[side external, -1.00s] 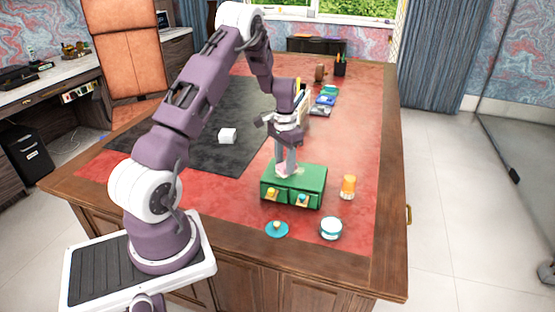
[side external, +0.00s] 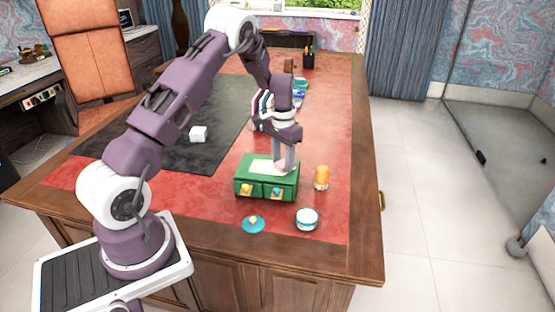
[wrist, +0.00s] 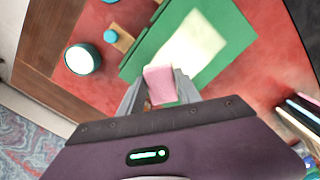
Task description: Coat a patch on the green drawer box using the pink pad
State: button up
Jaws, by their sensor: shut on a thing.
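The green drawer box (side external: 267,187) stands on the red leather desk top, both its drawers shut. A pale cream patch (side external: 262,167) covers part of its top; it also shows in the wrist view (wrist: 192,46). My gripper (side external: 284,168) points down at the right part of the box top. It is shut on the pink pad (wrist: 160,84), which sits between the fingertips by the near end of the patch. In the side view the pad is mostly hidden. I cannot tell whether it touches the box.
An orange bottle (side external: 321,179) stands close to the right of the box. Books (side external: 261,110) stand behind my gripper. A white cube (side external: 198,133) lies on the dark mat.

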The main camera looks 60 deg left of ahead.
jog(key=shift+s+a, duration=1.85)
jog(key=shift+s, duration=0.15)
jog(key=shift+s+a, duration=1.85)
jog(key=shift+s, duration=0.15)
jog(key=shift+w+a, duration=0.2)
jog(key=shift+a, duration=0.1)
jog(key=shift+w+d, duration=1.9)
jog(key=shift+w, duration=0.2)
jog(key=shift+w+d, duration=1.9)
jog(key=shift+w, duration=0.2)
jog(key=shift+s+a, duration=1.9)
jog(key=shift+s, duration=0.15)
jog(key=shift+s+a, duration=1.85)
jog(key=shift+s, duration=0.15)
jog(key=shift+s+a+r, duration=0.1)
jog(key=shift+r, duration=0.05)
notch_tip(320, 180, up, 8)
